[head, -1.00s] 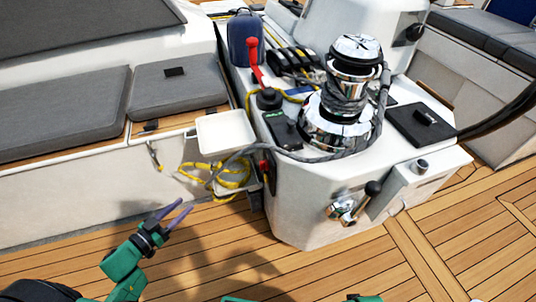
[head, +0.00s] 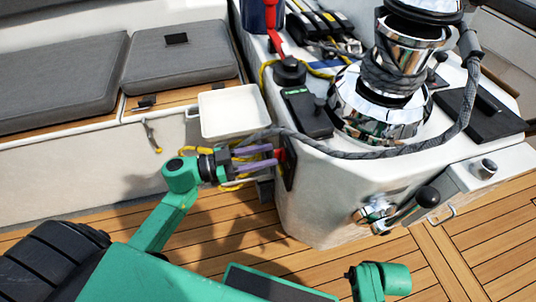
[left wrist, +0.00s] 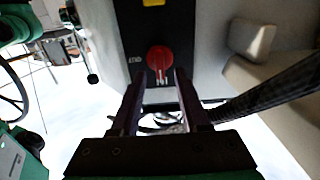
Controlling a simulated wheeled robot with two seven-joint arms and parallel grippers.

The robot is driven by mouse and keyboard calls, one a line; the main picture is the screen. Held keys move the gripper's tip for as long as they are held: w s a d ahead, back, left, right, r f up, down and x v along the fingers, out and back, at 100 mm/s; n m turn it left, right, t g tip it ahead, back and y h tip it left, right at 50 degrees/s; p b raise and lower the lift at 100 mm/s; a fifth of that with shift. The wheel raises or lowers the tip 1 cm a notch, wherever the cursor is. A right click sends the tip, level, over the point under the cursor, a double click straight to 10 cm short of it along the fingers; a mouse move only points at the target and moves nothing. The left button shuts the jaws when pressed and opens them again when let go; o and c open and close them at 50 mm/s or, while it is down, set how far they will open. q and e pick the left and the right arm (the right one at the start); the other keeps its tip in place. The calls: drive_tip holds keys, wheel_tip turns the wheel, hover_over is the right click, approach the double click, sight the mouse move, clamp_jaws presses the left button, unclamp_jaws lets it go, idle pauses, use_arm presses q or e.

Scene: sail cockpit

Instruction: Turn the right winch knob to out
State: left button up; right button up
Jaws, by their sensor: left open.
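The red winch knob (left wrist: 160,58) sits on a black panel (left wrist: 180,20) in the left wrist view. Small white lettering is on the panel left of the knob, and a pale mark on the knob points down in that picture. My left gripper (left wrist: 158,82) is open, its two dark fingers pointing at the knob with the tips just short of it or beside it; I cannot tell whether they touch. In the head view the left gripper (head: 270,155) is at the console's side, with a sliver of the red knob (head: 280,154) at its tips. My right gripper does not show.
The white console (head: 320,205) carries a chrome winch (head: 375,110) with grey rope around it. A white tray (head: 233,112) is above the left gripper. A winch handle (head: 427,197) sticks out at the front. Grey cushions (head: 180,65) lie left.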

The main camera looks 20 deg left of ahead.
use_arm(q)
drive_tip(key=shift+w+d, duration=0.35)
drive_tip(key=shift+d, duration=0.15)
clamp_jaws()
